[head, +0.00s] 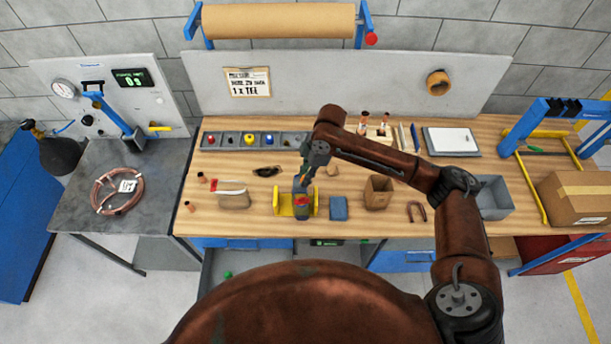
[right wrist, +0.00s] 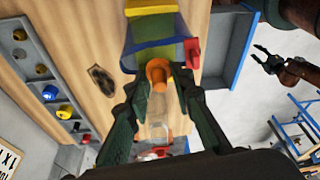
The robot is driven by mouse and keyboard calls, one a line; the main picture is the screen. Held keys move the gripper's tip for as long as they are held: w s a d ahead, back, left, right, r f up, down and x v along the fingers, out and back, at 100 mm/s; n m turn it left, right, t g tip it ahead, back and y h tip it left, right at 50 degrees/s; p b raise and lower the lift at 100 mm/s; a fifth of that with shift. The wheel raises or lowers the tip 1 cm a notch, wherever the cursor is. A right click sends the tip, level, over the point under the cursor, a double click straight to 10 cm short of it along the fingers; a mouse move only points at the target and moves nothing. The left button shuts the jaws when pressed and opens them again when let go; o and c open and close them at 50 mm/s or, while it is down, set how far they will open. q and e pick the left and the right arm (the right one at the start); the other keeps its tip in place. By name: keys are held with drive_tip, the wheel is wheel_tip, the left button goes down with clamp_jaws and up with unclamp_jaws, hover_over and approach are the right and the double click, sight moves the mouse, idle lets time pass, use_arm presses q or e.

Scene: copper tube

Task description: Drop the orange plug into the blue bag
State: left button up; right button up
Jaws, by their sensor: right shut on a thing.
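My right gripper (head: 304,182) hangs over the middle of the wooden bench. In the right wrist view it is shut on the orange plug (right wrist: 158,73), which sits between its fingertips. A see-through blue bag (right wrist: 134,44) lies just beyond the plug, with yellow showing at its far end and through it. The plug overlaps the bag's near edge in this view; I cannot tell whether it is above it or inside. In the head view the arm partly hides the bag, between yellow side pieces (head: 284,204). My left gripper (right wrist: 266,60) is open and empty, away at the right wrist view's upper right.
A red part (right wrist: 192,53) stands beside the bag. A blue block (head: 339,208) and a brown paper bag (head: 378,192) stand to its right, a tan pouch (head: 233,200) to its left. Bins of coloured parts (head: 250,140) line the back. An open drawer (head: 235,268) juts out in front.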

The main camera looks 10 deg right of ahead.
drive_tip(key=o, duration=0.8)
drive_tip(key=v, duration=1.2)
drive_tip(key=shift+r, duration=0.1)
